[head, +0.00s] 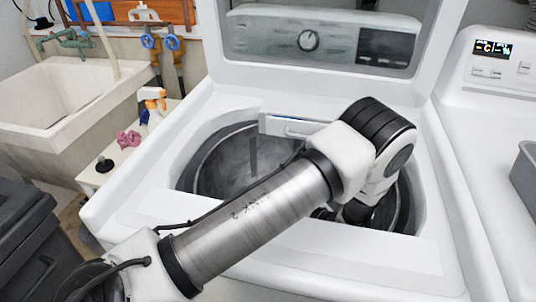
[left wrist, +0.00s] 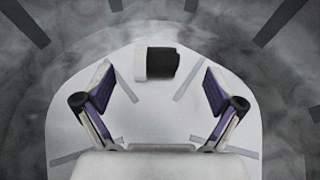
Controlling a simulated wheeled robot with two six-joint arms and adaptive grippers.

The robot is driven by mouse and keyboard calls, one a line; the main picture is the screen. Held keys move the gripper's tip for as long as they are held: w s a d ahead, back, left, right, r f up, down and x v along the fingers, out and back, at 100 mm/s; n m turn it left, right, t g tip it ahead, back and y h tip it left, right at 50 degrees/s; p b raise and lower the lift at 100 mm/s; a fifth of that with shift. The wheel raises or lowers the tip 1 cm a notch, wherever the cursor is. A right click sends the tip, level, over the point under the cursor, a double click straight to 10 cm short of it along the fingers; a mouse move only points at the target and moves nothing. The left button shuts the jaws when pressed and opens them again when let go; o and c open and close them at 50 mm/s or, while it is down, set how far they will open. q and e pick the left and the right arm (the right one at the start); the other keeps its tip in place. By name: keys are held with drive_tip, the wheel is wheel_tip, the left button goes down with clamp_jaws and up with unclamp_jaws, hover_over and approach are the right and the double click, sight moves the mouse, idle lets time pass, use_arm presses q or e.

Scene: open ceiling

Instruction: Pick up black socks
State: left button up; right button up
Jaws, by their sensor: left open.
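Black socks (left wrist: 163,64) show in the left wrist view as a small dark bundle with a white left end. They lie on the pale plate at the bottom of the washer drum, near the top centre of that view. My left gripper (left wrist: 157,82) is open and empty, its two purple-padded fingers spread to the left and right of the socks' line, with the socks beyond and between the tips. In the head view my left arm reaches across into the open washer (head: 343,252), and the arm and rim hide its gripper and the socks. My right gripper is not in view.
The drum wall (left wrist: 38,90) surrounds the gripper. The washer lid (head: 320,40) stands raised behind the opening. A sink (head: 60,105) and a small ledge with a spray bottle (head: 152,105) and pink cloth (head: 128,139) are at left. Another white machine (head: 490,110) stands at right.

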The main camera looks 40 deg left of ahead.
use_arm(q)
wheel_tip(320, 180, down, 2)
drive_tip(key=shift+f, duration=0.1)
drive_tip(key=x, duration=0.7)
drive_tip(key=shift+s+a+f, duration=0.1)
drive_tip(key=shift+s+a, duration=0.05)
drive_tip(key=shift+a, duration=0.2)
drive_tip(key=c, duration=1.3)
